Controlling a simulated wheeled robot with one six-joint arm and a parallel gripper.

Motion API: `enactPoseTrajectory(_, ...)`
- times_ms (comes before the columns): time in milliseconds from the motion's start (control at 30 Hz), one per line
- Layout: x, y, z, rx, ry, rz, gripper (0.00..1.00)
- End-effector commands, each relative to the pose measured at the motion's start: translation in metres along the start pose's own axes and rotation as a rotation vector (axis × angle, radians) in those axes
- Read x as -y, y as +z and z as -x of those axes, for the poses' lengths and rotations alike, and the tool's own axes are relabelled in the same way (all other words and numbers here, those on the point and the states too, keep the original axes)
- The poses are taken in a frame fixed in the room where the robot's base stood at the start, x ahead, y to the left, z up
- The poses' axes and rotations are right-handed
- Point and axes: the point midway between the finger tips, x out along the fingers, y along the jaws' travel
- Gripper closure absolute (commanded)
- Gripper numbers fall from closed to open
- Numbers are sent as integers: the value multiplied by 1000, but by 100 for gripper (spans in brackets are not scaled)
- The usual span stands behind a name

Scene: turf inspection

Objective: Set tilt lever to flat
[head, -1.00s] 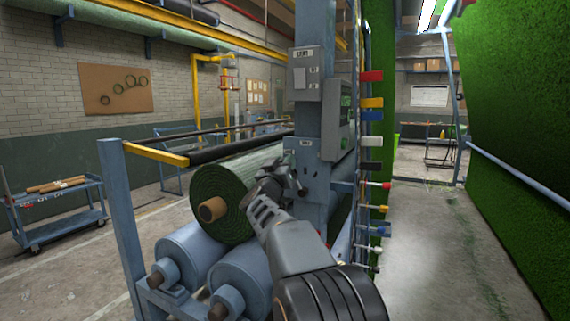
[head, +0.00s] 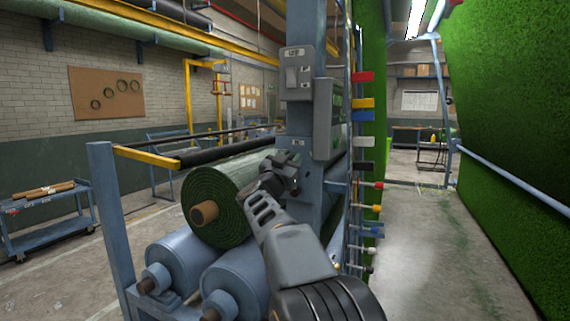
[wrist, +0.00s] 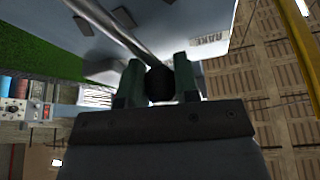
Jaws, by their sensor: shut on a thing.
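My gripper (head: 285,165) is at the near face of the blue steel post (head: 325,60), below a small label plate. In the wrist view, the green-tipped jaws (wrist: 159,85) are shut on a dark round knob (wrist: 159,76). The knob is on the end of a metal lever rod (wrist: 118,37), which runs to the upper left across a pale panel. The lever is hidden behind my gripper in the head view. The small lettering on the panel is too blurred to read surely.
A green turf roll (head: 225,200) lies on blue rollers (head: 180,262) left of my arm. Coloured handles, including a red one (head: 362,76), stick out right of the post. A turf wall (head: 520,110) stands at right. The aisle floor (head: 420,240) is clear.

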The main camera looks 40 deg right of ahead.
Motion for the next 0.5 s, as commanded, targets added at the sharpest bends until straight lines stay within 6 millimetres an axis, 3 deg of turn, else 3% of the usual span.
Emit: enactPoseTrajectory(500,-20,-1,-1,3,75,-174,100)
